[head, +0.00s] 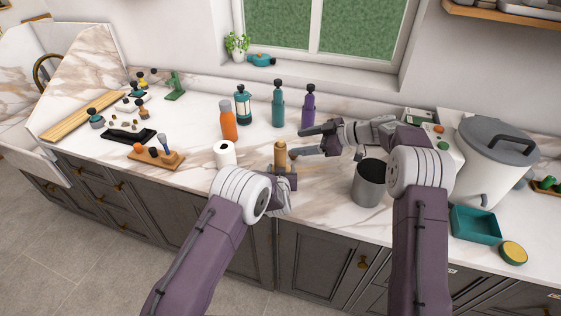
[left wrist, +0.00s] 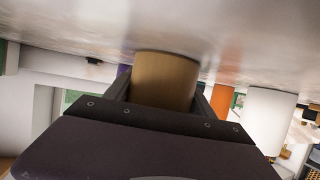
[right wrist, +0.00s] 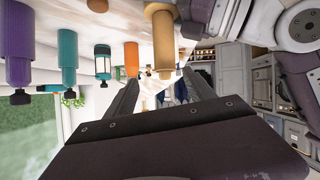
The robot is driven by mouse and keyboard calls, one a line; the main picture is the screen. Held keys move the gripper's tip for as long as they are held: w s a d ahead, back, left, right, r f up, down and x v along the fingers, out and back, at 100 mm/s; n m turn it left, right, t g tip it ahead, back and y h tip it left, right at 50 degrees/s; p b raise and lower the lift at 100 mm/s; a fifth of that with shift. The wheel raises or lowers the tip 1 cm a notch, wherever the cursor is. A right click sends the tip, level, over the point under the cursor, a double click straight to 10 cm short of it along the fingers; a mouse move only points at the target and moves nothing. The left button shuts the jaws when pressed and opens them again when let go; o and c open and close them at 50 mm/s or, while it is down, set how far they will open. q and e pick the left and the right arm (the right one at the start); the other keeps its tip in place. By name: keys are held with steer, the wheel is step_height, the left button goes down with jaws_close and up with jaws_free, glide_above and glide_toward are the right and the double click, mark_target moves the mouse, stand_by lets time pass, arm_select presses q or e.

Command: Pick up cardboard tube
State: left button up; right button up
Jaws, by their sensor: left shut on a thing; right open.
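The brown cardboard tube (head: 280,154) stands upright on the marble counter in the head view. My left gripper (head: 281,171) is shut on its lower part, with one finger on each side. In the left wrist view the tube (left wrist: 165,80) fills the space between the fingers, its end at or very near the counter; I cannot tell whether they touch. My right gripper (head: 303,143) is open and empty, just right of the tube. In the right wrist view the tube (right wrist: 160,38) shows beyond the open fingers, not between them.
A white paper roll (head: 225,154) and an orange bottle (head: 228,122) stand left of the tube. A lantern (head: 243,106), teal bottle (head: 278,105) and purple bottle (head: 308,106) stand behind. A grey canister (head: 369,186) stands to the right, near a teal tray (head: 476,226).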

mark_target(280, 157)
step_height(280, 157, down, 4)
steer(key=s+m+t, duration=0.1)
steer(key=s+m, duration=0.1)
steer(key=m, duration=0.1)
steer(key=x, duration=1.1)
steer(key=shift+w+a+r, duration=0.1)
steer(key=shift+w+a, duration=0.1)
steer(key=shift+w, duration=0.1)
jaws_close()
